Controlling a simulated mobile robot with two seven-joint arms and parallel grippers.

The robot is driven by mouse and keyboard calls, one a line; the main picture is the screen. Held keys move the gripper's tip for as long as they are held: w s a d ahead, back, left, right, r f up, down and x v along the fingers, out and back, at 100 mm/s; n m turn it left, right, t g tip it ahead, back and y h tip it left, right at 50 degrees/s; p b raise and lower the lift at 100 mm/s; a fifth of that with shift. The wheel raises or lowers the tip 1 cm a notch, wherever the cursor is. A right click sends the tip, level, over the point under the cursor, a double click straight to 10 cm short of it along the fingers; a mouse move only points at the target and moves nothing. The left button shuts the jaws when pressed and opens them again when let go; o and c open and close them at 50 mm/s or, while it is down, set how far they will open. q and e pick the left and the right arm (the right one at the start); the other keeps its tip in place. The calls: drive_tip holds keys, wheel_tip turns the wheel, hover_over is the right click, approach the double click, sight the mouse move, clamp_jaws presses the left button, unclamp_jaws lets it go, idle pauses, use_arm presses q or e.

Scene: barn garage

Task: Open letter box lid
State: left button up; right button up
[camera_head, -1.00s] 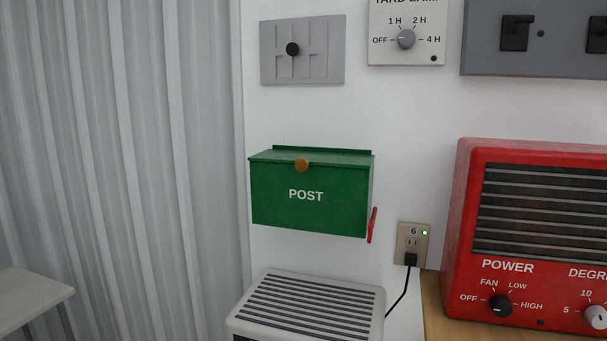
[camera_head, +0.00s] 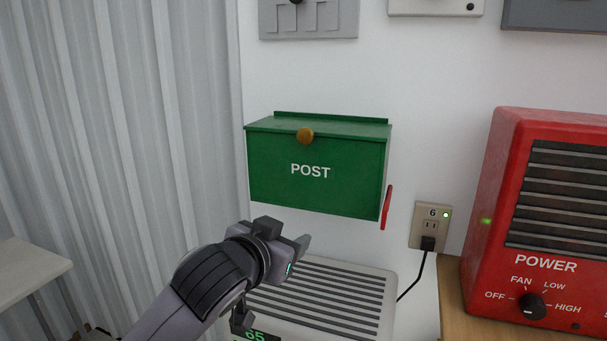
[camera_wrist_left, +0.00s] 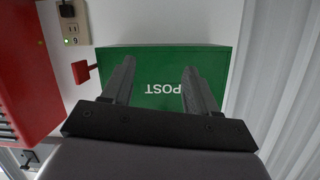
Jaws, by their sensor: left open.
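The green letter box (camera_head: 275,178) marked POST hangs on the white wall. Its lid (camera_head: 345,128) is shut on top, with a round brass knob (camera_head: 305,135) at its front edge. A red flag (camera_head: 387,207) hangs at the box's right side. My left gripper (camera_head: 306,243) is in front of and below the box, apart from it. In the left wrist view, the box (camera_wrist_left: 150,62) appears upside down beyond the two spread, empty fingers (camera_wrist_left: 158,82). The knob is not visible there. My right gripper is in neither view.
A pale slatted unit (camera_head: 345,268) sits below the box. A red heater (camera_head: 510,160) stands on a wooden top (camera_head: 452,300) at right, beside a wall outlet (camera_head: 430,225) with a plugged cord. A grey corrugated wall (camera_head: 130,120) is at left.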

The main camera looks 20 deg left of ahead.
sight(304, 135)
use_arm(q)
drive_tip(key=w+r+t, duration=0.3)
drive_tip(key=r+t, duration=0.1)
drive_tip(key=r, duration=1)
drive_tip(key=shift+w+d+r+p, duration=0.1)
drive_tip(key=shift+w+p, duration=0.35)
drive_tip(key=shift+w, duration=1.4)
drive_tip(key=shift+w+r+p, duration=0.1)
drive_tip(key=shift+w+p, duration=0.35)
drive_tip(key=shift+w, duration=1.35)
clamp_jaws()
